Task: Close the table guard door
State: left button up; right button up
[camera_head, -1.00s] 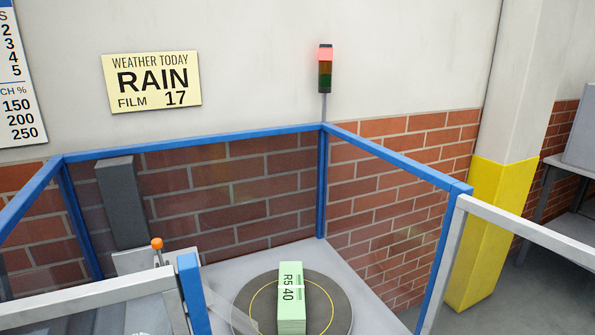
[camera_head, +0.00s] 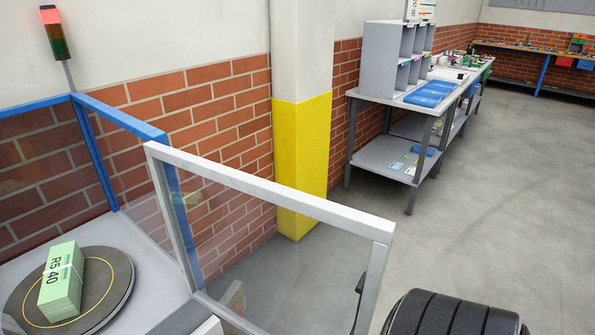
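The guard door (camera_head: 270,193) is a clear panel in a pale grey frame. It stands open, swung out to the right from the blue guard frame (camera_head: 150,130). Its left edge is beside the blue front post. A dark piece, perhaps a handle, shows at its lower right edge, partly cut off by the picture. Inside the guard, a green bundle marked R5 40 (camera_head: 62,280) lies on a round dark turntable (camera_head: 118,275) with a yellow ring. Neither of my grippers is in view.
A signal light (camera_head: 55,33) glows red at the top left. A yellow-painted pillar (camera_head: 302,150) stands behind the door. A grey bench (camera_head: 385,170) with pigeonholes and blue items is further back. A black ribbed shape, unclear, is at the bottom right. Open floor (camera_head: 510,200) lies right.

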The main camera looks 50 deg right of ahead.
aim_at(381, 232)
jog(key=l+u, duration=0.15)
jog(key=l, duration=0.25)
jog(key=k+l+u, duration=0.15)
jog(key=l, duration=0.25)
jog(key=l+u, duration=0.15)
jog(key=l, duration=0.25)
jog(key=k+l+u, duration=0.15)
jog(key=l, duration=0.25)
jog(key=l+u, duration=0.1)
jog(key=l, duration=0.25)
jog(key=k+l+u, duration=0.15)
jog(key=l, duration=0.2)
jog(key=k+l+u, duration=0.15)
jog(key=l, duration=0.2)
